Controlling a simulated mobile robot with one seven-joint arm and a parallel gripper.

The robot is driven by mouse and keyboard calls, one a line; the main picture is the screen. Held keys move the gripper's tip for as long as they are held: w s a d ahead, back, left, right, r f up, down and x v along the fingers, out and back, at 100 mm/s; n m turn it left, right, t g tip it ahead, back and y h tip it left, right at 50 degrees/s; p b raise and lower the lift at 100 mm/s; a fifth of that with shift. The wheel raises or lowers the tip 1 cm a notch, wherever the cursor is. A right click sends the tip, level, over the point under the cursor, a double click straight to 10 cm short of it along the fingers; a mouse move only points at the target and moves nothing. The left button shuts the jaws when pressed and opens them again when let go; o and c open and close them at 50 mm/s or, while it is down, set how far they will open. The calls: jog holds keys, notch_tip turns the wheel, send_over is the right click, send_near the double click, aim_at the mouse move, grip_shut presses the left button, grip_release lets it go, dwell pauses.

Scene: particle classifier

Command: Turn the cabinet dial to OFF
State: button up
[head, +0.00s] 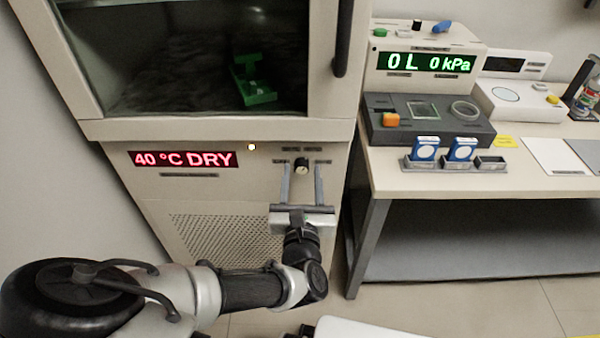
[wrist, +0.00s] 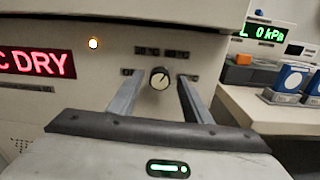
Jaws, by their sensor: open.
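The cabinet (head: 150,185) stands on the left, with a red display (head: 183,159) reading "40 °C DRY" on its front. The small dark round dial (head: 302,166) is on the panel right of the display. In the wrist view the dial (wrist: 160,78) has a light pointer mark tilted to the upper right; the small labels around it are too blurred to read. My gripper (head: 302,172) is open, its two fingers pointing at the panel on either side of the dial. In the wrist view my gripper (wrist: 157,92) has the dial between its fingertips, with a gap on both sides.
A lit amber lamp (head: 252,147) sits between display and dial. A dark door handle (head: 343,40) hangs above. Behind the window is a green object (head: 255,85). A table (head: 390,180) with instruments stands close on the right, with a narrow gap beside the cabinet.

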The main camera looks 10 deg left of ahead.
jog(key=c, duration=1.1)
jog(key=shift+o, duration=0.2)
